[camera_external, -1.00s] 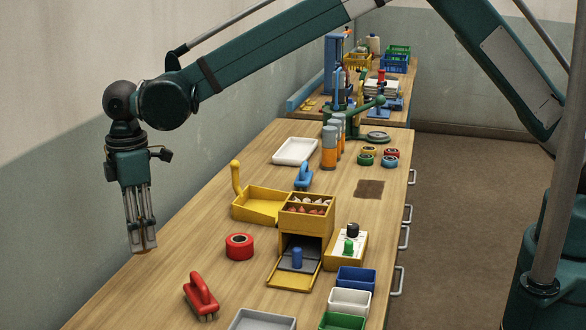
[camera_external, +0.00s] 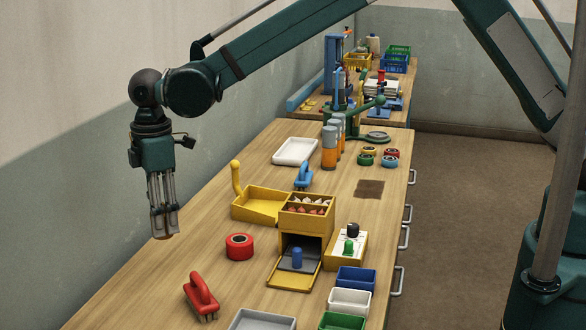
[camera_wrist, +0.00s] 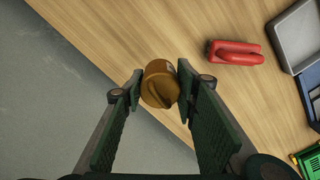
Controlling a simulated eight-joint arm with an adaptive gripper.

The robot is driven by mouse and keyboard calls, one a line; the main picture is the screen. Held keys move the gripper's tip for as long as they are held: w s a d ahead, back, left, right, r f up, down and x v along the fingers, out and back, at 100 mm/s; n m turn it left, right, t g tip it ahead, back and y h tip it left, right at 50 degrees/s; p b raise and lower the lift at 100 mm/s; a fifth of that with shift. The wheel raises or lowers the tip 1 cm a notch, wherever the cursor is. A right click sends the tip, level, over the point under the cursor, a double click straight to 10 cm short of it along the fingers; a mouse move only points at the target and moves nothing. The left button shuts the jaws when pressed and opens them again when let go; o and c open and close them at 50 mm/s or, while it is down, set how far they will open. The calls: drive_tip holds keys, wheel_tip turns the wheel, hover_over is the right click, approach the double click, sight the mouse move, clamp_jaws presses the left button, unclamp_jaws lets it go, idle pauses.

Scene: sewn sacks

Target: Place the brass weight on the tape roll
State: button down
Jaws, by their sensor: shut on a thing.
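The brass weight (camera_wrist: 160,84) is a round brass-coloured piece between the fingers of my gripper (camera_wrist: 157,86) in the wrist view. My gripper is shut on it and points down. In the external view my gripper (camera_external: 165,234) hangs over the left edge of the bench, and only a sliver of the weight shows at the fingertips. The likely tape roll is a red ring with a dark hole (camera_external: 239,247), lying flat on the bench to the right of my gripper. It is apart from the weight, and nothing rests on it.
A red-handled brush (camera_external: 201,296) lies on the bench near the front. Grey (camera_external: 262,320), white and blue bins sit at the front right. The wood around the red roll is clear.

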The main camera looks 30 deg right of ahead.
wheel_tip(320, 180, up, 4)
drive_tip(key=f+p, duration=0.1)
drive_tip(key=p, duration=0.1)
hover_over(239, 239)
drive_tip(key=shift+w+d+r+n, duration=0.15)
drive_tip(key=shift+r+n, duration=0.1)
drive_tip(key=shift+n, duration=0.15)
drive_tip(key=shift+f, duration=0.1)
drive_tip(key=shift+f+p, duration=0.35)
drive_tip(key=shift+f, duration=2.7)
drive_tip(key=shift+f, duration=1.85)
drive_tip(key=shift+f, duration=0.15)
drive_tip(key=c, duration=2.3)
unclamp_jaws()
drive_tip(key=o, duration=0.5)
drive_tip(key=shift+c, duration=0.2)
